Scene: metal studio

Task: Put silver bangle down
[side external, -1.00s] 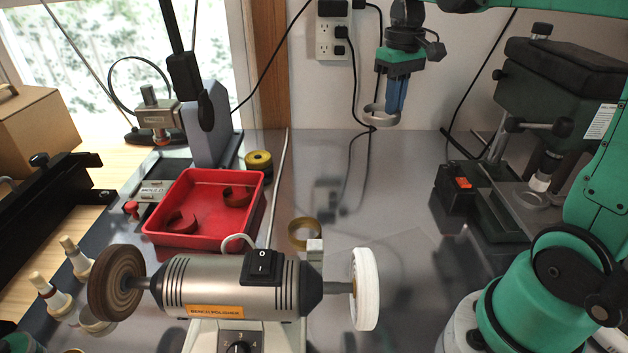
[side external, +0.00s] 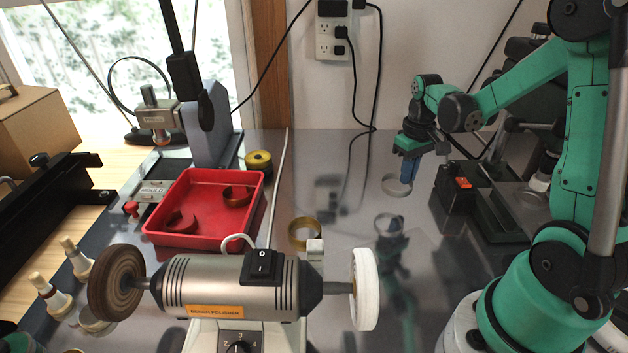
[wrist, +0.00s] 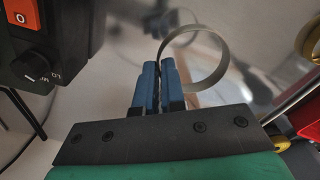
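The silver bangle (side external: 396,185) is a thin grey ring held at the tips of my gripper (side external: 408,178), over the clear metal table behind the polisher. My gripper's blue fingers point down at it. In the wrist view the fingers of my gripper (wrist: 158,72) are close together, with the band of the silver bangle (wrist: 226,62) passing between them and its loop out to the right. I cannot tell for sure whether the bangle touches the table; a reflection shows below it.
A brass bangle (side external: 304,233) lies on the table. The bench polisher (side external: 240,285) stands in front, and a black device with a red switch (side external: 462,190) is right of my gripper.

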